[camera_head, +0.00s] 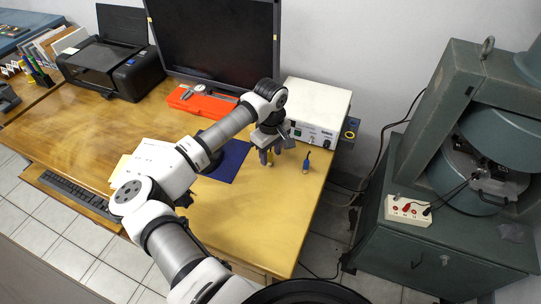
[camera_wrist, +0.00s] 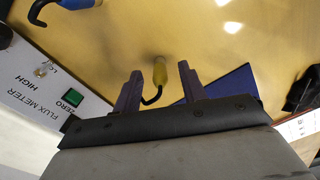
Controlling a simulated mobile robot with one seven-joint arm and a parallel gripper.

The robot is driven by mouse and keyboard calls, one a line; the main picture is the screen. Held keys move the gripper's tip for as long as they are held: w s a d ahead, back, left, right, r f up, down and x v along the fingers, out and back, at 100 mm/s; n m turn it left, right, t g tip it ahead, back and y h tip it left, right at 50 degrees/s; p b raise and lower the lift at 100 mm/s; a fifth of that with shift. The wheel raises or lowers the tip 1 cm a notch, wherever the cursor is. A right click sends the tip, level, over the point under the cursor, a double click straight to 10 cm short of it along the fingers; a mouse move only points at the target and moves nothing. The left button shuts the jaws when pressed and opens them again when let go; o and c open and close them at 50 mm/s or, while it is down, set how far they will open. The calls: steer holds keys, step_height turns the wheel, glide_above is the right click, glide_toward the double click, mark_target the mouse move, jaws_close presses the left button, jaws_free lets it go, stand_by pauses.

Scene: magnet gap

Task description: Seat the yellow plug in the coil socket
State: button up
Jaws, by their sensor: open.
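The yellow plug (camera_wrist: 159,73) stands on the wooden desk with a black cable curving from it. It shows between the two fingers of my gripper (camera_wrist: 161,68) in the wrist view, with a visible gap on each side. In the head view my gripper (camera_head: 269,156) is low over the desk in front of the white meter box, and its fingers partly hide the yellow plug (camera_head: 270,160). My gripper is open and holds nothing.
A blue plug (camera_head: 306,163) stands on the desk to the right of my gripper. The flux meter box (camera_head: 315,110) is just behind. The large green magnet (camera_head: 480,110) stands on its cabinet (camera_head: 440,255). A floor gap separates desk and cabinet, with cables hanging there.

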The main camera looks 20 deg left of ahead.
steer(key=shift+f, duration=0.15)
jaws_close()
stand_by(0.4)
